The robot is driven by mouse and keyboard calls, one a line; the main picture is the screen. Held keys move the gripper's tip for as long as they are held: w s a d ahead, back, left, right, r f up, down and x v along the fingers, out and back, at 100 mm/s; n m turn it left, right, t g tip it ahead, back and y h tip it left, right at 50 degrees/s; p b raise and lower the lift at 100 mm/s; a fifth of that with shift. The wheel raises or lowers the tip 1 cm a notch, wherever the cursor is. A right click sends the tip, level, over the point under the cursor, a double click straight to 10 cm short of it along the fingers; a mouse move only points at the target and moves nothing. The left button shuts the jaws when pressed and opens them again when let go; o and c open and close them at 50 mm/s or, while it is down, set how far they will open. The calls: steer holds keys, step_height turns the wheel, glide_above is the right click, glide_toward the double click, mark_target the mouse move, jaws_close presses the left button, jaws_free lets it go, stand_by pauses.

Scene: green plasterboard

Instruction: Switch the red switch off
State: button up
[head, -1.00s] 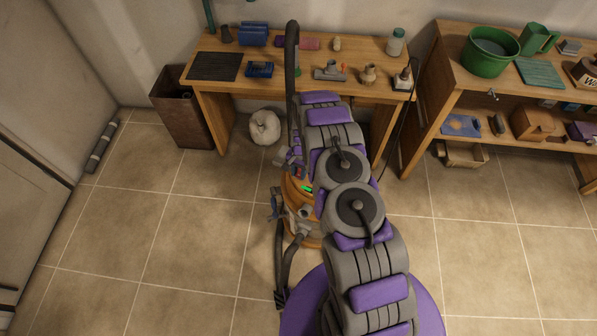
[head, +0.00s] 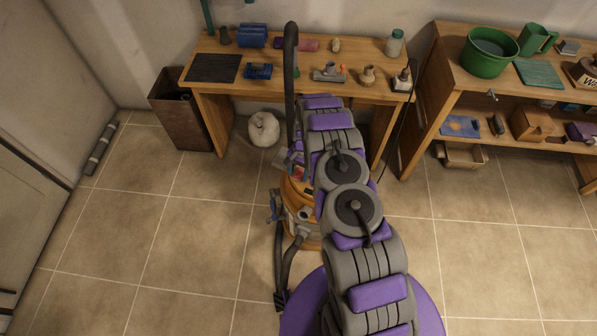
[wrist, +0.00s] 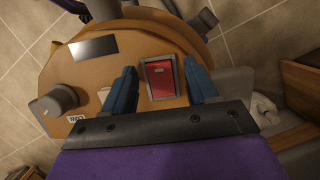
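The red switch (wrist: 161,79) is a red rocker in a grey frame on top of an orange-brown machine (wrist: 120,62). In the wrist view my gripper (wrist: 158,74) is open, with one blue finger on each side of the switch. Nothing is held between the fingers. I cannot tell whether the fingertips touch the machine's top. In the head view the machine (head: 303,228) stands on the floor, partly hidden behind my arm.
A grey knob (wrist: 62,99) sits near the switch. A black hose (head: 291,75) rises beside my arm. A wooden workbench (head: 215,97) with tools stands behind, a brown bin (head: 183,120) at its left and a shelf (head: 440,92) at right.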

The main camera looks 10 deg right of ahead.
steer(key=shift+r, duration=0.1)
steer(key=p+v, duration=0.2)
steer(key=v, duration=1.5)
steer(key=shift+p, duration=0.35)
steer(key=s+a+r+n, duration=0.2)
steer(key=s+r, duration=0.6)
steer(key=r, duration=0.5)
steer(key=s+a+r+n, duration=0.2)
steer(key=s+r, duration=0.6)
steer(key=r, duration=0.5)
steer(key=s+r+n+h, duration=0.1)
steer(key=s+r, duration=0.3)
steer(key=s, duration=1)
steer(key=s+d+r+n, duration=0.1)
steer(key=s+r, duration=0.3)
steer(key=s, duration=1.1)
steer(key=shift+s+d+n+t+h, duration=0.2)
steer(key=shift+s+n+t+h, duration=0.15)
steer(key=shift+n, duration=0.45)
